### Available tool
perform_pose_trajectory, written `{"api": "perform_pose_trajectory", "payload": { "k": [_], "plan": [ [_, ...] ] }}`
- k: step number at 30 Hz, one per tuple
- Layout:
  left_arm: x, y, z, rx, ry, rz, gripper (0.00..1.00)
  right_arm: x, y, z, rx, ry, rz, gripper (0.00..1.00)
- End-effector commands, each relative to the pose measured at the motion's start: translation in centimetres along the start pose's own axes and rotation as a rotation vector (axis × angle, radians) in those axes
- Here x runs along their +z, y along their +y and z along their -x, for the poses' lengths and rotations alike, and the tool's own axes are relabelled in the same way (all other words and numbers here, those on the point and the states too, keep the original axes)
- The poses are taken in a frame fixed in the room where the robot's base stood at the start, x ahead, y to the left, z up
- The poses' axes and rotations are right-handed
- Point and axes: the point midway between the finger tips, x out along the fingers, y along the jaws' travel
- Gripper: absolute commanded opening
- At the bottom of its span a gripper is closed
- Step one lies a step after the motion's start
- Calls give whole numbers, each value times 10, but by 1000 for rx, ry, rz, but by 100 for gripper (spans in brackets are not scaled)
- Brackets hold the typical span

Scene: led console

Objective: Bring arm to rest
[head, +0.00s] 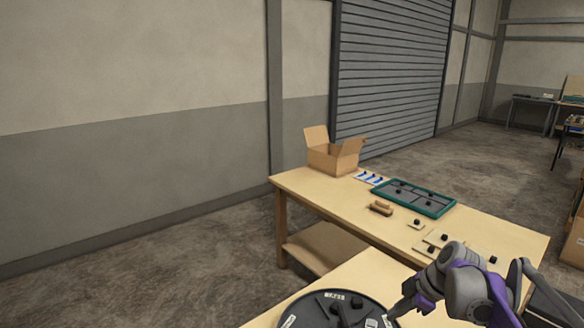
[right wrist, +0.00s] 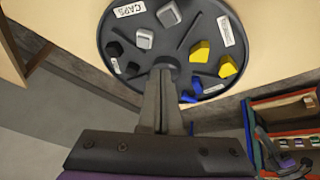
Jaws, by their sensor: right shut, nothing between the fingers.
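My right arm comes in from the lower right of the head view, bent, with its gripper (head: 394,313) low at the right edge of a dark round tray (head: 295,318). In the right wrist view the two fingers (right wrist: 165,72) are together with nothing between them. They overlap the near part of the round tray (right wrist: 112,40) in the picture; I cannot tell the height above it. The tray holds grey pieces (right wrist: 144,38), yellow pieces (right wrist: 200,52), black ones and a blue one (right wrist: 188,97), parted by dividers, with white labels. My left gripper is not in view.
A second table (head: 330,205) behind carries an open cardboard box (head: 334,158), a blue-and-white card (head: 369,178), a teal-rimmed board (head: 437,210), brown blocks (head: 380,208) and small plates with black knobs. In the right wrist view a shelf with bins (right wrist: 285,125) stands at right.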

Motion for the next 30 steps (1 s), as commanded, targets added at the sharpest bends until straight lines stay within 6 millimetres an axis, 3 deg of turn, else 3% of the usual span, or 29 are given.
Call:
{"api": "perform_pose_trajectory", "payload": {
  "k": [1, 8, 15, 18, 24, 30],
  "plan": [
    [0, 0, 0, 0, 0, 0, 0, -9, -24, 2, 9, -27, -75, 0],
    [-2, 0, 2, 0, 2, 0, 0, -19, -123, 2, 110, -130, -477, 0],
    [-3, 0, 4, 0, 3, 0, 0, 0, -226, -13, 273, -148, -863, 0],
    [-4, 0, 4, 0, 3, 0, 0, 12, -258, -22, 335, -129, -993, 0],
    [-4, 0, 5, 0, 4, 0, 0, 28, -293, -35, 407, -87, -1147, 0],
    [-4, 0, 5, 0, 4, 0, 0, 31, -298, -37, 421, -78, -1178, 0]
  ]
}}
